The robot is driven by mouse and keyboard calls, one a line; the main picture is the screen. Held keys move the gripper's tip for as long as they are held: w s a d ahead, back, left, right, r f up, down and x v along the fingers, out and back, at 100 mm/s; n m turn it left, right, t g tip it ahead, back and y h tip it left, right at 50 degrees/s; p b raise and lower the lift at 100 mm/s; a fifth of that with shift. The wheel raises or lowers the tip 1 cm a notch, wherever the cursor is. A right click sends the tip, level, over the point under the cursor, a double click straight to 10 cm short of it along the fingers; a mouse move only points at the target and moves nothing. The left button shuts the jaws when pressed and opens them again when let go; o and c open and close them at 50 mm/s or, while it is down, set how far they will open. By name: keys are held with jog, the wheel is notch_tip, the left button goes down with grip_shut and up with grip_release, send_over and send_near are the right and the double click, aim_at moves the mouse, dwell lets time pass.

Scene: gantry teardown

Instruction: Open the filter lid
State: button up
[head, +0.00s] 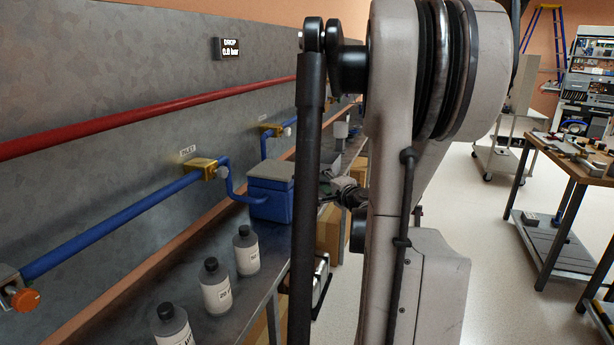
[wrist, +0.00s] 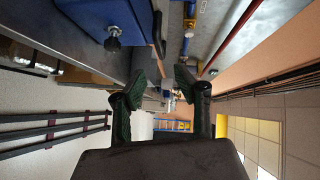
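The filter is a blue box (head: 268,205) with a flat grey lid (head: 272,171), standing on the bench against the wall panel; the lid looks closed. My gripper (head: 335,187) is just right of the box in the head view, partly hidden behind my arm. In the wrist view my gripper (wrist: 163,80) has its two green-padded fingers spread apart with nothing between them. I see no contact with the box.
Several grey bottles (head: 216,286) stand on the bench in front of the box. Blue pipes (head: 110,225) with brass valves (head: 202,168) and a red pipe (head: 150,116) run along the panel. A work table (head: 572,165) stands at right; the floor between is clear.

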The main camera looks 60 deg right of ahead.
aim_at(310, 174)
jog(key=b+x, duration=0.1)
jog(key=x, duration=1)
jog(key=shift+w+d, duration=0.1)
jog(key=shift+w, duration=0.1)
jog(key=shift+c, duration=0.4)
grip_shut()
